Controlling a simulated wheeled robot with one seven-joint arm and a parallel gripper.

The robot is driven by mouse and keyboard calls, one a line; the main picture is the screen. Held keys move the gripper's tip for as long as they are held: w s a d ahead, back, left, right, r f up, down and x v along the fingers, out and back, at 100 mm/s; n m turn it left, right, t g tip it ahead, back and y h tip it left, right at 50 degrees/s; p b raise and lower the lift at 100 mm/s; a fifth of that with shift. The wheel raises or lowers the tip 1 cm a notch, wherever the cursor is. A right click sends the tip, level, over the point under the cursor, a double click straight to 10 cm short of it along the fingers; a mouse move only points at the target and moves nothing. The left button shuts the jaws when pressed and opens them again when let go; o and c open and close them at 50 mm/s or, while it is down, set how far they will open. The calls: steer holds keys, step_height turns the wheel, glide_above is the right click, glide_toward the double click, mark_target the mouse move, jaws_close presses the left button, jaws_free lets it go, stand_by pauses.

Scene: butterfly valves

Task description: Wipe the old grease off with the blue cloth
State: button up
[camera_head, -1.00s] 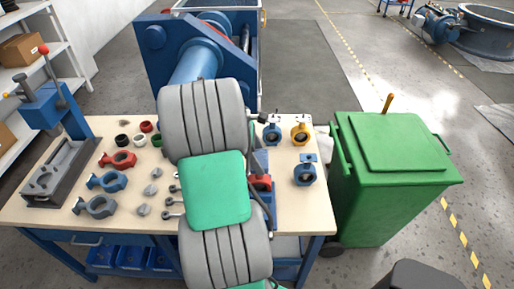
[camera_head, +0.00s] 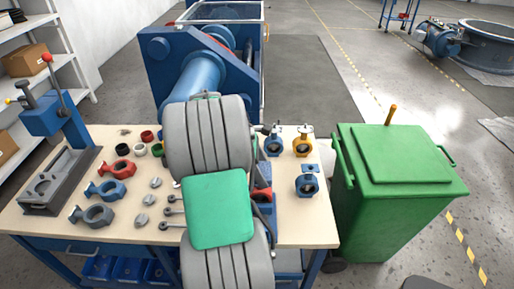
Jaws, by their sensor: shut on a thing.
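My arm's grey and green links stand in front of the workbench (camera_head: 300,232) and cover its middle. My gripper is hidden behind them, so its jaws and anything in them do not show. I cannot pick out the blue cloth or the grease. A small blue part (camera_head: 262,168) and a red part (camera_head: 263,198) show only partly at the arm's right edge. On the bench's right are a blue butterfly valve (camera_head: 307,186), a yellow-topped valve (camera_head: 302,146) and another blue valve (camera_head: 274,146).
Red (camera_head: 118,168) and blue (camera_head: 106,190) valve bodies and small parts lie left of my arm. A blue lever press (camera_head: 48,113) stands at the bench's left end. A green bin (camera_head: 400,195) stands right of the bench. A large blue machine (camera_head: 170,60) stands behind.

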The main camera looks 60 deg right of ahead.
steer(key=shift+w+a, duration=0.25)
steer(key=shift+w, duration=0.05)
steer(key=shift+w+r+p, duration=0.3)
steer(key=shift+p, duration=0.25)
step_height(320, 180, up, 2)
steer(key=shift+a+r+p, duration=0.1)
steer(key=shift+p, duration=0.7)
steer(key=shift+s+r+p, duration=0.25)
steer(key=shift+p, duration=0.15)
step_height(320, 180, up, 3)
steer(key=p, duration=0.3)
steer(key=shift+r+p, duration=0.55)
steer(key=shift+r, duration=0.3)
